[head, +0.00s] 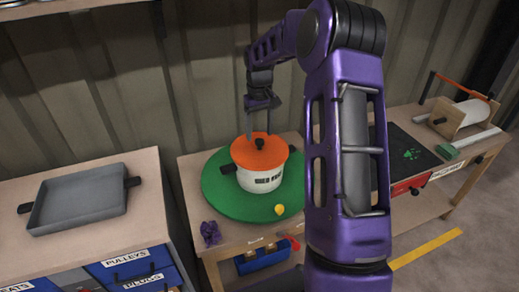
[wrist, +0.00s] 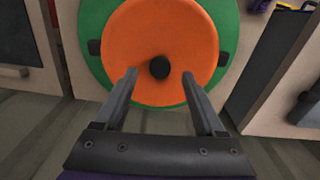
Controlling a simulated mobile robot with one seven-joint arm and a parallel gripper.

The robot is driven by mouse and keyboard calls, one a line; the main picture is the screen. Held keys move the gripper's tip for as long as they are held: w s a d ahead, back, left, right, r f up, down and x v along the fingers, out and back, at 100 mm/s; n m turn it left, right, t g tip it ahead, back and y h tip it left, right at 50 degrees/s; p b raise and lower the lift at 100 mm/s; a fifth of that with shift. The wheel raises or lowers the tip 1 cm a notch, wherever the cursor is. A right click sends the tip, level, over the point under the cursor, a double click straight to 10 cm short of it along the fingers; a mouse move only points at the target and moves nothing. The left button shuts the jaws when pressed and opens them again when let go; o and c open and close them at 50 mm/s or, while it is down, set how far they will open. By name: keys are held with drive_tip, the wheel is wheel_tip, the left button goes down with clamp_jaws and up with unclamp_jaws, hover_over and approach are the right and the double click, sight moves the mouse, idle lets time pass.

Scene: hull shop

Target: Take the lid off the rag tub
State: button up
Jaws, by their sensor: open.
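The rag tub (head: 261,181) is a white pot with dark side handles, standing on a round green mat (head: 223,201). Its orange lid (head: 259,152) with a dark knob (head: 260,142) sits on top. In the wrist view the orange lid (wrist: 160,28) fills the upper middle, with the knob (wrist: 159,67) near its centre. My gripper (head: 262,133) is open above the lid; its two fingers (wrist: 160,75) appear on either side of the knob in the wrist view. I cannot tell whether they touch it.
A grey tray (head: 78,196) lies on the left cabinet. A yellow ball (head: 279,210) and a purple item (head: 210,232) lie near the mat's front. A blue bin (head: 262,260) is on the shelf below. A paper roll holder (head: 466,113) stands far right.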

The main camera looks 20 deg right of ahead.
sight(259, 140)
wheel_tip(259, 140, down, 4)
drive_tip(key=shift+f, duration=0.2)
drive_tip(key=shift+r, duration=0.1)
clamp_jaws()
